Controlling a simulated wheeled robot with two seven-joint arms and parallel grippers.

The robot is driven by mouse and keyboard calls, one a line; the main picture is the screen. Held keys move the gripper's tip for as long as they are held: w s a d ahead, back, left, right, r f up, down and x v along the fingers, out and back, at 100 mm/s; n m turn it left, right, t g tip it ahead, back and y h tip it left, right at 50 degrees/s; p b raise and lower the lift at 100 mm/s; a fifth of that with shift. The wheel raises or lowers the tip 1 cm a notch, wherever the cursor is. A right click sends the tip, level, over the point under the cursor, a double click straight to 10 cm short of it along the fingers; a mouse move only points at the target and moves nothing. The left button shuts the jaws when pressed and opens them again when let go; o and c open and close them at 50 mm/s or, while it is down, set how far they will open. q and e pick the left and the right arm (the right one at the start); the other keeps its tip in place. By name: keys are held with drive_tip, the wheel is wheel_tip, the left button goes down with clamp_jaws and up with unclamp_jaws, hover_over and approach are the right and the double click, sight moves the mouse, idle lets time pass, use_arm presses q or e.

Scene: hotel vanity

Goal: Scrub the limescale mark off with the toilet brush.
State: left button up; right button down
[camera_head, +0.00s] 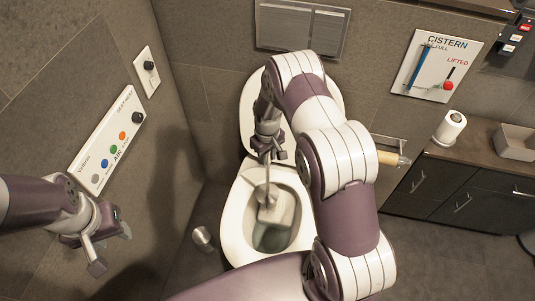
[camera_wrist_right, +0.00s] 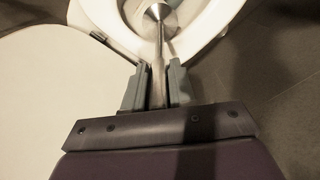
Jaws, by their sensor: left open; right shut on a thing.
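My right gripper (camera_head: 268,146) is above the toilet bowl and shut on the handle of the toilet brush (camera_head: 267,173). The brush points down into the open bowl (camera_head: 231,222). In the right wrist view the handle (camera_wrist_right: 158,55) runs from between the fingers (camera_wrist_right: 156,84) to a flared metal collar over the bowl. The bristles cannot be made out. A pale greyish patch (camera_head: 284,208) shows on the inner bowl wall beside the brush; I cannot tell whether it is the limescale mark. My left gripper (camera_head: 112,252) is open and empty at the left, away from the toilet.
A small metal container (camera_head: 203,238) stands on the floor left of the toilet. A button panel (camera_head: 110,140) is on the left wall. The raised lid stands behind the bowl.

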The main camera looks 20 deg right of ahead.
drive_tip(key=shift+f+b, duration=0.55)
drive_tip(key=shift+f, duration=0.25)
idle(0.6)
drive_tip(key=shift+s+r, duration=0.1)
drive_tip(key=shift+s+d+p, duration=1.1)
drive_tip(key=shift+s+d, duration=1.1)
drive_tip(key=shift+d, duration=0.8)
drive_tip(key=shift+w+a+b, duration=0.3)
drive_tip(key=shift+w+a, duration=0.5)
drive_tip(key=shift+a, duration=0.2)
drive_tip(key=shift+w+a+b, duration=0.25)
drive_tip(key=shift+w+a, duration=0.5)
drive_tip(key=shift+a, duration=0.3)
drive_tip(key=shift+w+a+b, duration=0.3)
drive_tip(key=shift+w+a, duration=0.5)
drive_tip(key=shift+a, duration=0.2)
